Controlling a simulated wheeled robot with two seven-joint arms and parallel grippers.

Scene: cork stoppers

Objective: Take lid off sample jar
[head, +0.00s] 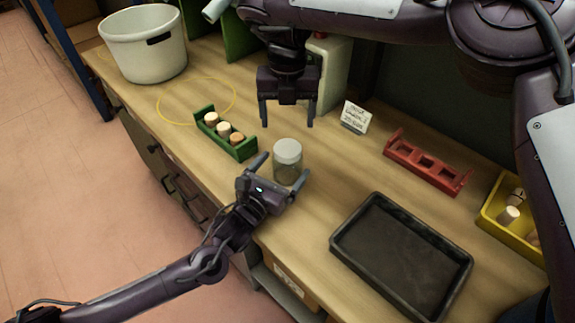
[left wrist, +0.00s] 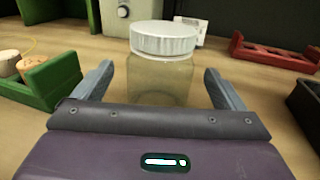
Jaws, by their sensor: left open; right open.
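The sample jar (head: 287,172) is clear glass and stands upright on the wooden bench, with its white lid (head: 287,150) seated on top. In the left wrist view the jar (left wrist: 160,80) and its ribbed lid (left wrist: 165,38) are straight ahead. My left gripper (head: 281,170) is open, with one finger on each side of the jar's body; I cannot tell whether either touches the glass. My right gripper (head: 287,112) is open and empty, pointing down above the bench, behind the jar and higher than the lid.
A green rack (head: 238,150) with cork stoppers stands left of the jar. A black tray (head: 345,255) lies at the front right. A red rack (head: 420,172), a yellow bin (head: 490,218) with corks, a small sign (head: 355,116) and a white bucket (head: 145,60) stand around the bench.

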